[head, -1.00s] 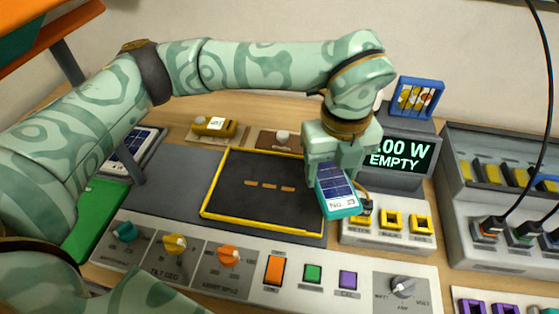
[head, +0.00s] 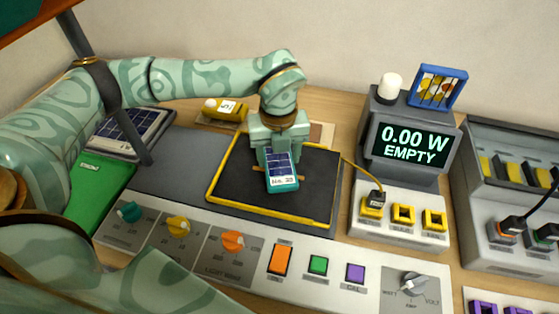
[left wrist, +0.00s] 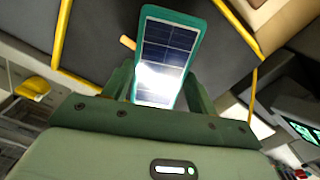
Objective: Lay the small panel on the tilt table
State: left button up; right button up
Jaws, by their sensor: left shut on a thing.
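The small panel (head: 281,170) is dark blue with a teal frame and a white number label. My left gripper (head: 279,150) is shut on it and holds it over the middle of the tilt table (head: 225,180), a dark plate with a yellow rim. The left wrist view shows the panel (left wrist: 165,50) between the fingers (left wrist: 160,88), with the dark plate behind it. I cannot tell whether the panel touches the plate. It covers most of the orange marks on the plate. My right gripper does not show.
A display reading 0.00 W EMPTY (head: 413,145) stands to the right, above yellow sockets (head: 403,214). A control strip with knobs (head: 180,227) and buttons runs along the front. A larger panel (head: 130,130) and a green box (head: 97,185) are at the left.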

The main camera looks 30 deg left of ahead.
aim_at(279, 160)
pick_arm(q)
notch_tip(279, 160, down, 2)
jog(key=shift+f, duration=0.2)
jog(key=shift+r, duration=0.1)
jog(key=o, duration=1.1)
jog(key=shift+c, duration=0.2)
notch_tip(279, 160, up, 8)
jog(key=shift+f+p, duration=0.2)
jog(key=shift+p, duration=0.55)
